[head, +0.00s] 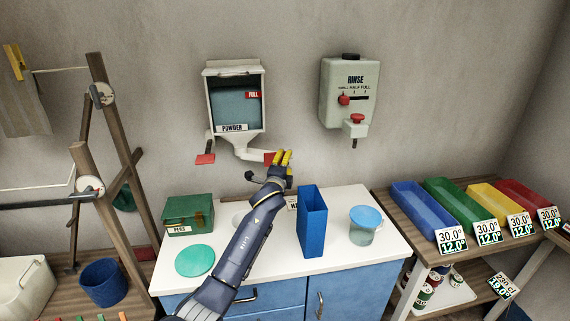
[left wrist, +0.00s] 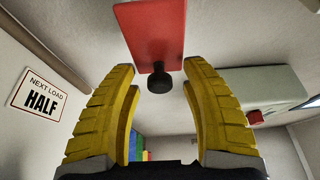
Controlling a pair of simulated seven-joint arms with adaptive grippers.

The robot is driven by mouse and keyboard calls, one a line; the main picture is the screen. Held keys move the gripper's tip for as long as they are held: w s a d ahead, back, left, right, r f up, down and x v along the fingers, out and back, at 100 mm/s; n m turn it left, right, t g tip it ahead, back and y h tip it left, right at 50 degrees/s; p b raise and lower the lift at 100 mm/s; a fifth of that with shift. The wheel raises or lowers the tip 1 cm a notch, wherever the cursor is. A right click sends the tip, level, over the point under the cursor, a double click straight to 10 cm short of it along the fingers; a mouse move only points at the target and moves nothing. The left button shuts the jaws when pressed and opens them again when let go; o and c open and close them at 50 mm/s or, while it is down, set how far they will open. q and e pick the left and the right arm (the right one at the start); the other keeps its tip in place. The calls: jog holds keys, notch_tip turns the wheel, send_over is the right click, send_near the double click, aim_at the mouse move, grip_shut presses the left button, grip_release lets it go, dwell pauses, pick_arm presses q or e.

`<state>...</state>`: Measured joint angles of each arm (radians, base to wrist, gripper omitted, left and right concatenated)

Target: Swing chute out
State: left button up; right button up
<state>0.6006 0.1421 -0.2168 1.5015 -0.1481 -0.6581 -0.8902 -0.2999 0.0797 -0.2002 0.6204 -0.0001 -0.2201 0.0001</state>
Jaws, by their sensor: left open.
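The powder dispenser (head: 236,98) hangs on the back wall with a window marked FULL. Its white chute (head: 245,148) slopes from underneath toward the right. A red plate (head: 270,158) is at the chute's right end, partly hidden by my left gripper (head: 283,157). The left wrist view shows a red plate (left wrist: 153,30) with a dark round knob (left wrist: 160,82) below it. My left gripper's yellow fingers (left wrist: 159,68) are spread on either side of the knob, with a gap on both sides. My right gripper is not in view.
A second red plate (head: 205,158) is left of the dispenser. The rinse dispenser (head: 349,92) hangs to the right. On the counter (head: 270,258) stand a green pegs box (head: 188,212), a blue bin (head: 312,222) and a lidded jar (head: 364,225). A sign (left wrist: 42,95) reads NEXT LOAD HALF.

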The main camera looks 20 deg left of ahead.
pick_arm(q)
grip_shut()
dwell(0.4)
